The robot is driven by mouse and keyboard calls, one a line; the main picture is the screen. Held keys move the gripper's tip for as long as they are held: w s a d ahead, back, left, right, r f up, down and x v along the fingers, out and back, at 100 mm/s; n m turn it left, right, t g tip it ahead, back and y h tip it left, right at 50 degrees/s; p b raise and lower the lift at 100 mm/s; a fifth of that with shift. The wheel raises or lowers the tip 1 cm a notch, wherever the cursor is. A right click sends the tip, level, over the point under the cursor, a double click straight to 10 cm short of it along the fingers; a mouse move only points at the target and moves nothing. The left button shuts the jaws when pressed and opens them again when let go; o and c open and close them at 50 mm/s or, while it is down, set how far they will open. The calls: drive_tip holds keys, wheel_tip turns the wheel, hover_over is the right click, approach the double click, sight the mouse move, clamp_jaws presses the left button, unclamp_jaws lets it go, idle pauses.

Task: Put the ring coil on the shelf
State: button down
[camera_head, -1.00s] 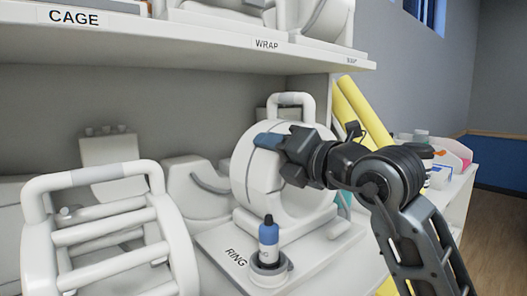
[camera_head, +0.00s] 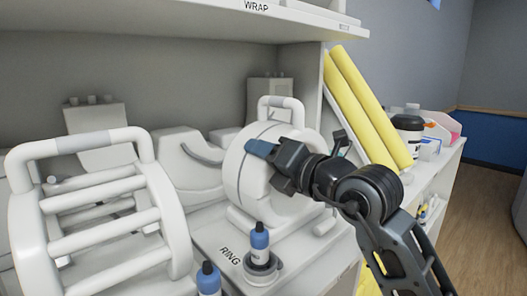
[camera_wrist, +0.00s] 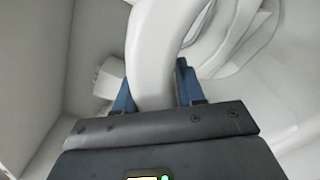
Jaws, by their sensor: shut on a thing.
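The ring coil (camera_head: 240,182) is a thick white upright ring with a handle on top. In the head view it stands on or just over the white surface labelled RING (camera_head: 212,242); I cannot tell whether its base touches. My gripper (camera_head: 262,149) reaches in from the right, at the upper part of the ring. In the wrist view my gripper (camera_wrist: 157,90) has its blue fingers on both sides of a curved white part of the ring coil (camera_wrist: 151,50). It is shut on that part. My gripper hides some of the ring's right side.
A white cage-like coil (camera_head: 100,205) stands at left. A blue-capped bottle (camera_head: 260,240) is in front of the ring, another (camera_head: 208,280) at the bottom edge. An upper shelf (camera_head: 300,22) labelled WRAP overhangs. Yellow rolls (camera_head: 365,105) lean at right.

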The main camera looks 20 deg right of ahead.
drive_tip(key=shift+r, duration=0.15)
drive_tip(key=c, duration=1.1)
unclamp_jaws()
drive_tip(key=shift+f, duration=0.2)
drive_tip(key=o, duration=0.4)
drive_tip(key=b+v, duration=0.1)
drive_tip(key=v, duration=1.1)
drive_tip(key=shift+r+b, duration=0.15)
drive_tip(key=shift+b, duration=0.2)
